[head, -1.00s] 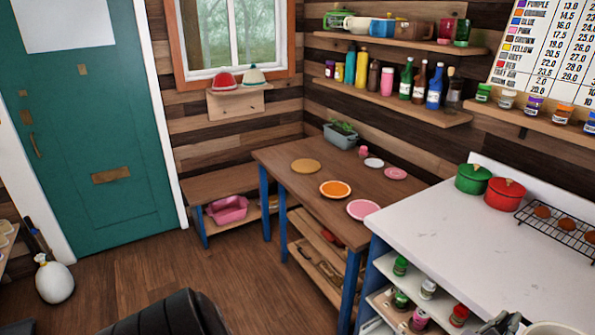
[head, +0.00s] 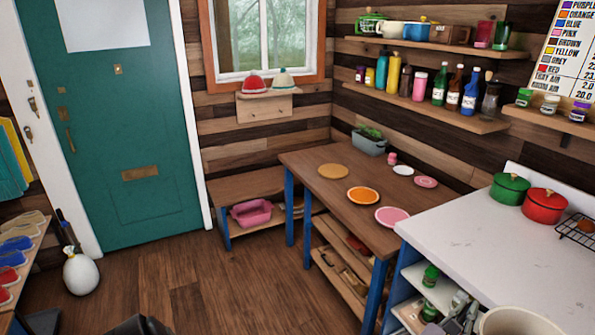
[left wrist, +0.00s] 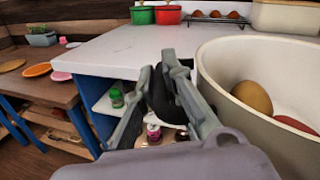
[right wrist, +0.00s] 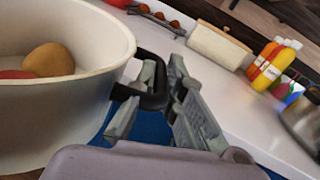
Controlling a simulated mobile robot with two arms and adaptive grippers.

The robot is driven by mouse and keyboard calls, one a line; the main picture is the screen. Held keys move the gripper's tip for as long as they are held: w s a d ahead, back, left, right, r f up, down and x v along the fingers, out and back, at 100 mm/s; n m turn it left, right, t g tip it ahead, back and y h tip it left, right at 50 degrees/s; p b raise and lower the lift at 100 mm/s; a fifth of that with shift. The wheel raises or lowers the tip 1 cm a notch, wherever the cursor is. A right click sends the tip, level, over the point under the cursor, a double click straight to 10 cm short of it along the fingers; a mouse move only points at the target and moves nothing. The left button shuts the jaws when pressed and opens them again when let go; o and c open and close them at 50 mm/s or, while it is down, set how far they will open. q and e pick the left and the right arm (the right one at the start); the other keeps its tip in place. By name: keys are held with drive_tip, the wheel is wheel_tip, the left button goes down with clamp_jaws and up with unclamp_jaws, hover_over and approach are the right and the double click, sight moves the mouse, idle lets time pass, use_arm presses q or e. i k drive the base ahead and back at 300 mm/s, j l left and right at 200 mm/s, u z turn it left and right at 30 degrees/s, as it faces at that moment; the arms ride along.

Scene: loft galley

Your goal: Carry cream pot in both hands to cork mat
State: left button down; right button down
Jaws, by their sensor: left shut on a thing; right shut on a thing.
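The cream pot (head: 522,322) shows at the bottom right of the head view, cut off by the edge. It fills the right of the left wrist view (left wrist: 235,100) and the left of the right wrist view (right wrist: 60,115). A yellow-brown and a reddish rounded thing lie inside. My left gripper (head: 462,304) is shut on one dark handle of the pot. My right gripper (right wrist: 160,88) is shut on the opposite black handle; it is out of the head view. The pot is held upright in front of the white counter. The round tan cork mat (head: 333,171) lies on the wooden table.
The wooden table (head: 318,192) also bears an orange plate (head: 362,195), pink plates and a planter (head: 369,143). The white counter (head: 450,225) with green and red pots (head: 510,188) stands right of it. Open floor (head: 250,285) lies left of the table.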

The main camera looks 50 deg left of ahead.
sight(333, 170)
drive_tip(key=i+j+u, duration=0.1)
drive_tip(key=u, duration=0.9)
drive_tip(key=i+j, duration=0.2)
drive_tip(key=i, duration=0.25)
drive_tip(key=i+j, duration=0.25)
drive_tip(key=i, duration=0.2)
drive_tip(key=i+j, duration=0.2)
drive_tip(key=i, duration=0.25)
drive_tip(key=i+j, duration=0.2)
drive_tip(key=i, duration=0.25)
drive_tip(key=i+j, duration=0.25)
drive_tip(key=i, duration=0.2)
drive_tip(key=i+j, duration=0.2)
drive_tip(key=i, duration=0.25)
drive_tip(key=i+j, duration=0.25)
drive_tip(key=i, duration=0.2)
